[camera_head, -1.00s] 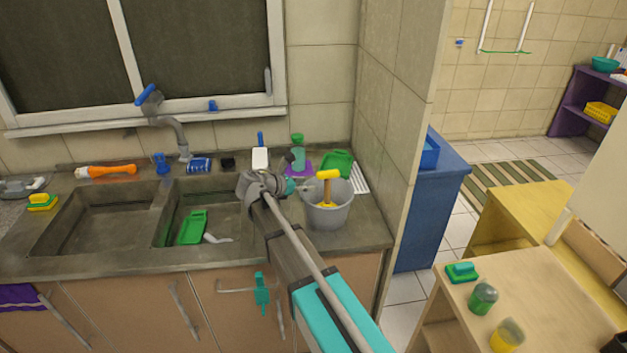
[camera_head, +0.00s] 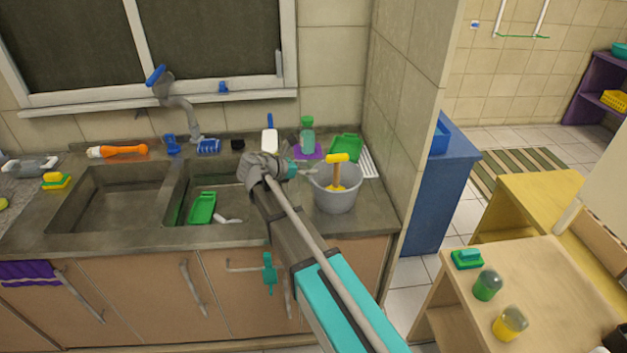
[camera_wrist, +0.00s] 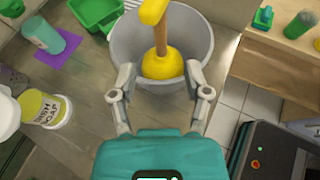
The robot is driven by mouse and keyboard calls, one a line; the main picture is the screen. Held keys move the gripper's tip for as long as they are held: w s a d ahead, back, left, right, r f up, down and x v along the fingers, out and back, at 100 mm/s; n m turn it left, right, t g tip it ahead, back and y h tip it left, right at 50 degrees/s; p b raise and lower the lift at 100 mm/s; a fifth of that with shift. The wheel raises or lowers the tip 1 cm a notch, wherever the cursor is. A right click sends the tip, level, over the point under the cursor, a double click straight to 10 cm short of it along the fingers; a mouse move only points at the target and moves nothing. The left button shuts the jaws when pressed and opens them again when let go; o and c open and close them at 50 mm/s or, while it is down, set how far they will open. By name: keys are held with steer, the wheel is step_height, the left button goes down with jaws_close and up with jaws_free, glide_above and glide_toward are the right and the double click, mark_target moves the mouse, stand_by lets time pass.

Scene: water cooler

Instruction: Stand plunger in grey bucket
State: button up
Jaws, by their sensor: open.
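The plunger (camera_head: 337,172) has a yellow grip, a wooden stick and a yellow cup. It stands upright inside the grey bucket (camera_head: 338,201), which is on the counter right of the sinks. In the wrist view the plunger's cup (camera_wrist: 163,65) rests within the grey bucket (camera_wrist: 203,29), and its grip leans toward the top of the picture. My gripper (camera_head: 312,172) is at the bucket's left side. In the wrist view my open gripper (camera_wrist: 160,78) has its fingers apart at the bucket's near rim, with nothing held between them.
A green bottle (camera_head: 307,136) on a purple mat and a green tray (camera_head: 346,147) stand behind the bucket. A tiled wall (camera_head: 408,130) rises to its right. The left sink (camera_head: 115,205) is empty. A green scoop (camera_head: 202,208) lies in the right sink.

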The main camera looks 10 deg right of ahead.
steer(key=s+d+f+m+g+y, duration=0.2)
steer(key=s+d+f+m+y, duration=0.1)
steer(key=s+m, duration=0.5)
steer(key=s+d+f+m+g+y, duration=0.2)
steer(key=s+d+f+m+y, duration=0.1)
steer(key=s+m, duration=0.4)
steer(key=s+d+f+m+g+y, duration=0.2)
steer(key=s+f+m+y, duration=0.3)
steer(key=s+m, duration=0.3)
steer(key=shift+s+d+f+m+y, duration=0.3)
steer(key=shift+d+y, duration=0.1)
steer(key=shift+d, duration=0.45)
